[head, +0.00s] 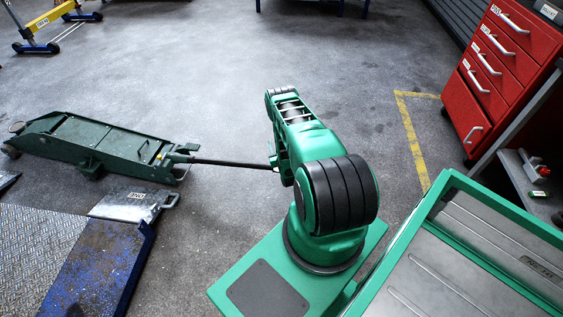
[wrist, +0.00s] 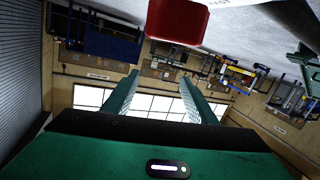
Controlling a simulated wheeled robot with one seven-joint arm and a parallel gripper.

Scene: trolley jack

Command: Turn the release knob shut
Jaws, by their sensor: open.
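The green trolley jack (head: 95,145) stands on the floor at the left of the head view. Its dark handle (head: 232,163) runs right from the jack until my green arm covers its end. I cannot make out the release knob for sure. A red block-like thing with rounded edges (wrist: 177,20) is at the top of the wrist view; I cannot tell whether it is the knob. My gripper (wrist: 160,76) shows in the wrist view with its two fingers well apart and nothing between them. The red thing lies above the fingertips in that picture. The head view hides my gripper behind the arm.
A red drawer cabinet (head: 502,65) and a grey bench stand at the right. A ramp with a blue edge (head: 112,270) lies at the lower left. A yellow and blue frame (head: 40,30) stands at the back left. The floor beyond the jack is clear.

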